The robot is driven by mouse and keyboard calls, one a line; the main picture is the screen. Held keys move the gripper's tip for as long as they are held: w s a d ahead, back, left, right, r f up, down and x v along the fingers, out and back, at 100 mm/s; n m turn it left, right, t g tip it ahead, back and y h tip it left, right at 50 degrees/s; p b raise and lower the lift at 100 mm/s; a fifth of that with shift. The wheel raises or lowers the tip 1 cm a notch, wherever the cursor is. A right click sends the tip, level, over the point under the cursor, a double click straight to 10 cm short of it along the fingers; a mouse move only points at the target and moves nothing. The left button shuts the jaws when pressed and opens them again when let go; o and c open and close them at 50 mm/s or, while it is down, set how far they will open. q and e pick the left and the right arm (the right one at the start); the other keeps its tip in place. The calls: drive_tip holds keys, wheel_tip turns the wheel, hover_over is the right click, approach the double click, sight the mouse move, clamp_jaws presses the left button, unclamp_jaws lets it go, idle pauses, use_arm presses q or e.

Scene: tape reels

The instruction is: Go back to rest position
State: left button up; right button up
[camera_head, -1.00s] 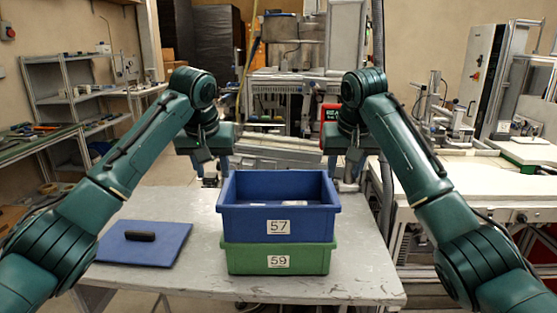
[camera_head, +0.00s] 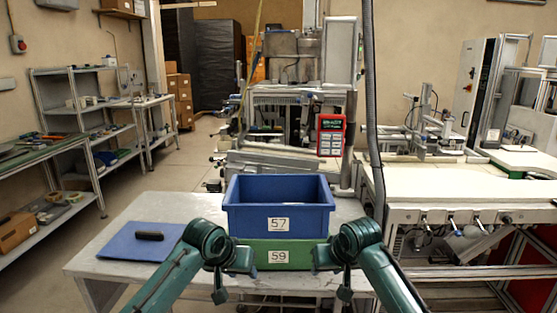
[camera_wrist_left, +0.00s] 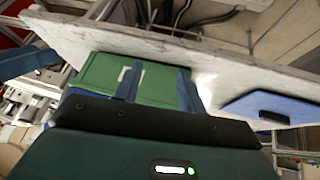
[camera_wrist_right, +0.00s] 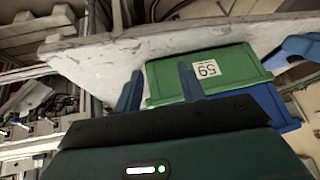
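The blue bin marked 57 (camera_head: 278,222) sits stacked on the green bin marked 59 (camera_head: 278,256) on the table (camera_head: 190,206). In the head view both my arms are drawn back low at the near side of the table, one on each side of the bins. My left gripper (camera_wrist_left: 157,85) is open and empty, with a clear gap between its fingers. My right gripper (camera_wrist_right: 160,88) is also open and empty. The green bin shows beyond the fingers in both wrist views, tilted by the camera angle. The blue bin's contents are hardly visible.
A blue flat panel with a dark handle (camera_head: 146,244) lies on the table to the left of the bins. Shelves (camera_head: 88,110) stand at the left wall. A machine (camera_head: 290,100) stands behind the table, and a workbench (camera_head: 470,185) stands at the right.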

use_arm(q)
drive_tip(key=s+f+t+h, duration=0.2)
drive_tip(key=s+f, duration=1.3)
use_arm(e)
drive_tip(key=s+f+t+y, duration=0.1)
drive_tip(key=s+f+t, duration=0.1)
drive_tip(key=s+f, duration=1.35)
use_arm(q)
drive_tip(key=s+a+t, duration=0.1)
drive_tip(key=s+a, duration=0.1)
drive_tip(key=s, duration=0.6)
drive_tip(key=s+a+f+t+y, duration=0.1)
drive_tip(key=s+a+t, duration=0.1)
drive_tip(key=s, duration=0.6)
drive_tip(key=shift+s+a+m+y+p, duration=0.25)
drive_tip(key=shift+a+m+p, duration=0.2)
drive_tip(key=shift+a, duration=0.3)
use_arm(e)
drive_tip(key=s+d+n+t, duration=0.1)
drive_tip(key=s+d+t, duration=0.1)
drive_tip(key=s, duration=1.4)
drive_tip(key=shift+s+d+f+n+t, duration=0.3)
drive_tip(key=shift+s+d+f, duration=0.05)
drive_tip(key=shift+s, duration=0.05)
